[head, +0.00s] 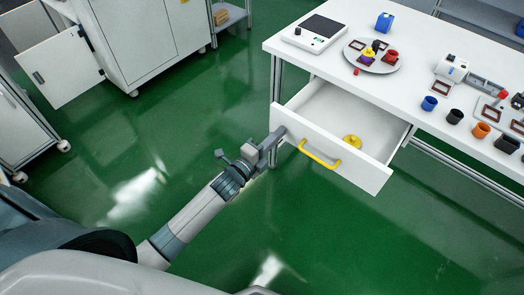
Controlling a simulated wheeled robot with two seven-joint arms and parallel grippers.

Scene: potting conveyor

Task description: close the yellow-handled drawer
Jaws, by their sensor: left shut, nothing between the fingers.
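The white drawer (361,171) under the white table is pulled out, its inside showing. Its yellow handle (319,155) is on the front panel, towards the left. A yellow round object (352,142) lies in the drawer. My left gripper (278,134) is shut and empty at the left end of the drawer front, left of the handle. I cannot tell whether its fingertips touch the panel. My right gripper is not in view.
The white table (421,112) holds a scale (317,33), a round plate (385,66) with small coloured parts, a blue container (384,22) and several small cups along its right side. White cabinets, one with an open door (63,68), stand at the upper left. The green floor before the drawer is clear.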

